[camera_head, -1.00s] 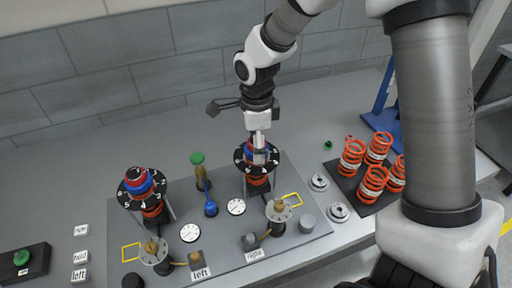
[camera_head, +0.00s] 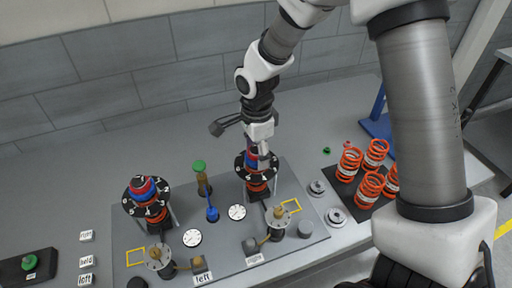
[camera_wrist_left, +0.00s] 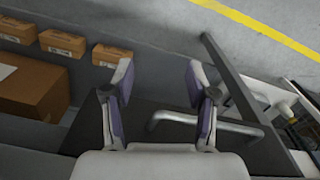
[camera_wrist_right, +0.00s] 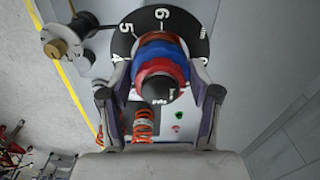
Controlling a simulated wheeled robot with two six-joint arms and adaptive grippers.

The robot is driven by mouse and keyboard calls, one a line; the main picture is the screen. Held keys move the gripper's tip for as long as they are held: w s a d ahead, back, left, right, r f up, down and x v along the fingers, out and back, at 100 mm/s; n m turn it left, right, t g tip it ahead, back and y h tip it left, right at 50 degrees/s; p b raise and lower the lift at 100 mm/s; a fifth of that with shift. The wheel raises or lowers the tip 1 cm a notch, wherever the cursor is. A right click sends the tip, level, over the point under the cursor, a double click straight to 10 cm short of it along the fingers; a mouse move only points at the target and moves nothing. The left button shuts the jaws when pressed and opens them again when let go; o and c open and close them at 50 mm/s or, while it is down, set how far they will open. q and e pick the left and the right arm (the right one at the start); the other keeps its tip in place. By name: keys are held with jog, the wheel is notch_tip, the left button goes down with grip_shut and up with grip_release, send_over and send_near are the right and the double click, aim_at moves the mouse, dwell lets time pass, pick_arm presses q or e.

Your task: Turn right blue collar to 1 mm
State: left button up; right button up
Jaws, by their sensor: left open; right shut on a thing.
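The right stack stands on the fixture plate, with a numbered black dial (camera_head: 243,172), an orange spring below it and a blue collar (camera_head: 251,157) on top. My right gripper (camera_head: 262,152) reaches down onto this stack from above and partly hides the collar. In the right wrist view its fingers stand on both sides of the red and blue rings, with the blue collar (camera_wrist_right: 160,53) between them and the dial (camera_wrist_right: 190,22) behind. It is shut on the collar. My left gripper (camera_wrist_left: 158,85) is open and empty, away from the bench, and out of the head view.
The left stack (camera_head: 146,200) has a similar numbered dial. Orange springs (camera_head: 369,186) stand on a dark mat at right. Bare bench lies behind the fixture.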

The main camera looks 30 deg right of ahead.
jog(key=n+p, duration=0.1)
jog(key=n, duration=0.2)
jog(key=n+p, duration=0.2)
jog(key=n, duration=0.1)
jog(key=n+p, duration=0.2)
jog(key=n, duration=0.1)
jog(key=shift+r, duration=0.3)
jog(key=shift+n+p, duration=0.45)
jog(key=shift+n, duration=0.25)
jog(key=shift+f+n, duration=0.15)
jog(key=shift+n, duration=0.25)
jog(key=shift+f, duration=0.15)
jog(key=o, duration=1.1)
notch_tip(320, 180, up, 8)
jog(key=p, duration=0.6)
jog(key=shift+f, duration=0.25)
jog(key=shift+s+f, duration=0.1)
jog(key=shift+f, duration=0.1)
